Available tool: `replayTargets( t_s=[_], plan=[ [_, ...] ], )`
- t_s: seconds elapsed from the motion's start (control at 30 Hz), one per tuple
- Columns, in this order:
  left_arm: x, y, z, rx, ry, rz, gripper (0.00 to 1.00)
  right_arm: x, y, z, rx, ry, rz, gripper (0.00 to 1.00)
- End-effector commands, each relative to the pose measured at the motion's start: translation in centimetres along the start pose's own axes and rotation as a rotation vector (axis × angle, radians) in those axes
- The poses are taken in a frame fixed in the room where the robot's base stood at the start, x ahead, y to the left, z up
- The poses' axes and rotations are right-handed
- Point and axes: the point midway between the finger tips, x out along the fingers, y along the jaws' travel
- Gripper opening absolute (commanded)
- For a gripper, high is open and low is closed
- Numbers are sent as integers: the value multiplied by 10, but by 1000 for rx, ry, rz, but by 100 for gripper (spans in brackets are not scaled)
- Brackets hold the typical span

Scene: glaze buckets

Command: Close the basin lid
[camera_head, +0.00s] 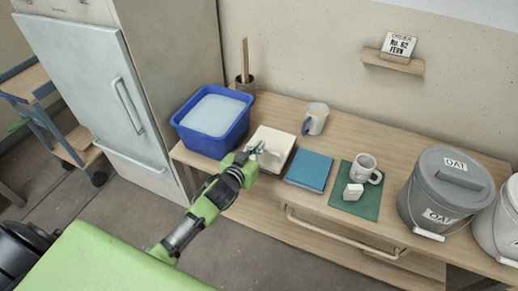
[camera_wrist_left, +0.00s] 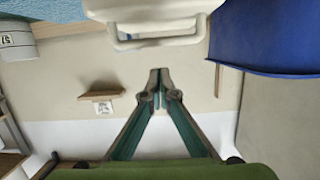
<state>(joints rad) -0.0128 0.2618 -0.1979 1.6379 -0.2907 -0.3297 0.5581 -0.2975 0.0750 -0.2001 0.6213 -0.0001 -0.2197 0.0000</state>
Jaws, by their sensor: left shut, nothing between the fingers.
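A cream-white, box-shaped thing (camera_head: 280,140), which I take for the basin with its lid, stands on the wooden counter right of a blue tub. In the left wrist view its pale body with a loop handle (camera_wrist_left: 155,42) shows at the top. I cannot tell how far the lid is open. My left gripper (camera_head: 257,151) is over the near left part of the box in the head view, hiding some of it. In the left wrist view the gripper (camera_wrist_left: 158,72) has its fingertips together, empty, close to the handle and apparently apart from it. My right gripper is out of view.
The blue tub (camera_head: 183,121) with pale contents sits close on the left.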

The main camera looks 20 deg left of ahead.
Motion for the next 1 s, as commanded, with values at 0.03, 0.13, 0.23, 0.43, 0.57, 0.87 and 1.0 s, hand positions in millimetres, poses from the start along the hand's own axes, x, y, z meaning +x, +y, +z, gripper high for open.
replayTargets(
  t_s=[0.03,0.13,0.23,0.43,0.57,0.87,1.0],
  plan=[
    [-10,0,2,-1,-4,0,0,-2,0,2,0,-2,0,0],
    [-34,0,11,-1,-5,1,0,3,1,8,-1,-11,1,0],
    [-55,0,14,-1,-3,0,0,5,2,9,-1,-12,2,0],
    [-85,0,20,0,-1,0,0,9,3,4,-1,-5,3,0],
    [-95,0,22,0,0,1,0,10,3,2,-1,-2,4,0],
    [-96,0,32,1,-18,-1,0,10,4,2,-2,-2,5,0],
    [-91,-2,91,13,-121,-7,0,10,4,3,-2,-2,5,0]
  ],
)
